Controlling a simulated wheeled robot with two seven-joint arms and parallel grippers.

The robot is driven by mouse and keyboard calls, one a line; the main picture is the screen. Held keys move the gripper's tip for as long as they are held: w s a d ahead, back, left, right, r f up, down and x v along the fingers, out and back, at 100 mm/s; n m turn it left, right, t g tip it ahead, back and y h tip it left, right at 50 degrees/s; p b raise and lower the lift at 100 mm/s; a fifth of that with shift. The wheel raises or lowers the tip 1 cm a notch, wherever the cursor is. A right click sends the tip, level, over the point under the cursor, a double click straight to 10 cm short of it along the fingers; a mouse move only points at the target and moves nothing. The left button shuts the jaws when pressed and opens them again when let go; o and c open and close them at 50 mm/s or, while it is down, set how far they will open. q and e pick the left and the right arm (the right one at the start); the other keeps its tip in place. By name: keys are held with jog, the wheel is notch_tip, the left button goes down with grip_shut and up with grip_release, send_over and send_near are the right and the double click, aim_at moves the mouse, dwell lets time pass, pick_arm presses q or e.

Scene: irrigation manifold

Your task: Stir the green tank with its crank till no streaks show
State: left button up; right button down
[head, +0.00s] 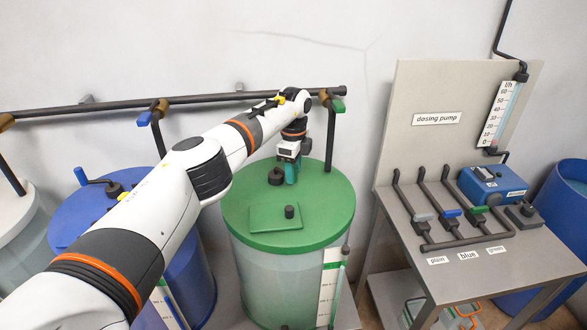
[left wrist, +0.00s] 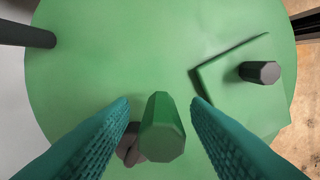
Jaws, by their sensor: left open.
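The green tank (head: 285,280) stands in the middle of the head view, with a green lid (head: 325,210) and a pale, see-through wall. I cannot make out clear streaks through the wall at this size. The crank's dark hub (head: 276,177) sits on the lid towards the back. In the left wrist view the crank's green six-sided handle (left wrist: 162,128) stands between my fingers, with the hub (left wrist: 130,148) partly hidden behind one finger. My left gripper (head: 291,172) is open around the handle, a gap showing on both sides (left wrist: 159,103). My right gripper is not in view.
A square hatch (head: 265,222) with a dark knob (head: 289,211) lies on the lid. A dark pipe (head: 330,140) comes down at the lid's back. The blue tank (head: 90,210) stands left, under my arm. The dosing pump bench (head: 420,275) stands right.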

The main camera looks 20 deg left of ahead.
pick_arm(q)
notch_tip(320, 180, up, 6)
jog(key=b, duration=0.3)
jog(key=shift+r, duration=0.2)
notch_tip(320, 180, up, 5)
jog(key=shift+f, duration=0.2)
jog(key=shift+r, duration=0.55)
